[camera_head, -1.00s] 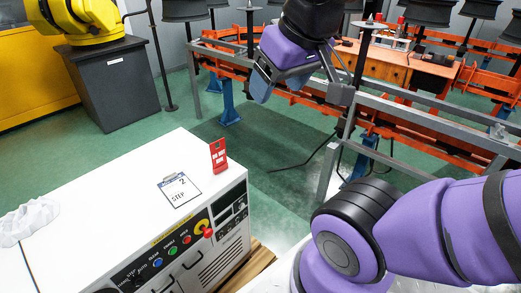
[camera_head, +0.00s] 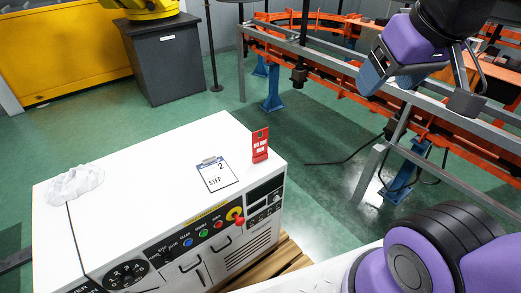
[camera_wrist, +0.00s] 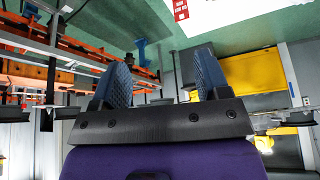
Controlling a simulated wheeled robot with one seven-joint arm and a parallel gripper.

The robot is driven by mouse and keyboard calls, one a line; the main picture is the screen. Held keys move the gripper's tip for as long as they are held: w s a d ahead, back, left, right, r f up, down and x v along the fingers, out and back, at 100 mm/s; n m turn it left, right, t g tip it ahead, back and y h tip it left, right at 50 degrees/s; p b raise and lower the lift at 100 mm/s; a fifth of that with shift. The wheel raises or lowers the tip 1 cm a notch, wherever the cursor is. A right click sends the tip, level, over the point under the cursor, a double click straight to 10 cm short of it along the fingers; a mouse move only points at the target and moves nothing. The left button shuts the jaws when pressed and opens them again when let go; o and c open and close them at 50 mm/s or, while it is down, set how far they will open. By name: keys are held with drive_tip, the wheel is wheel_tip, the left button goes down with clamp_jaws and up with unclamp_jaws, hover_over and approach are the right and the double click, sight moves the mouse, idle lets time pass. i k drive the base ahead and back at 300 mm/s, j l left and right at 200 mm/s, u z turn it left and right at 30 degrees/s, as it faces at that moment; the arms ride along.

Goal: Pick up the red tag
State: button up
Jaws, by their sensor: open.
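The red tag (camera_head: 260,145) with white lettering stands upright on the white cabinet top, near its back right corner, in the head view. In the wrist view part of the red tag (camera_wrist: 181,10) shows at the top edge, cut off by the frame. My gripper (camera_head: 368,80) is in the air to the upper right of the tag, well apart from it. In the wrist view its two blue fingertips (camera_wrist: 160,75) are spread with nothing between them.
An orange and grey rail frame (camera_head: 340,75) stands behind at right. Green floor lies between.

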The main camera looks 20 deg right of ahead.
sight(259, 153)
drive_tip(key=k+l+u, duration=0.25)
drive_tip(key=l, duration=0.2)
drive_tip(key=k+l+u, duration=0.2)
drive_tip(key=l, duration=0.2)
drive_tip(key=l+u, duration=0.4)
drive_tip(key=l, duration=0.2)
drive_tip(key=l+u, duration=0.35)
drive_tip(key=l, duration=0.3)
drive_tip(key=i+l+u, duration=0.2)
drive_tip(key=l, duration=0.15)
drive_tip(key=i+l+u, duration=0.2)
drive_tip(key=l, duration=0.15)
drive_tip(key=i+l+u, duration=0.2)
drive_tip(key=l, duration=0.2)
drive_tip(key=k, duration=0.05)
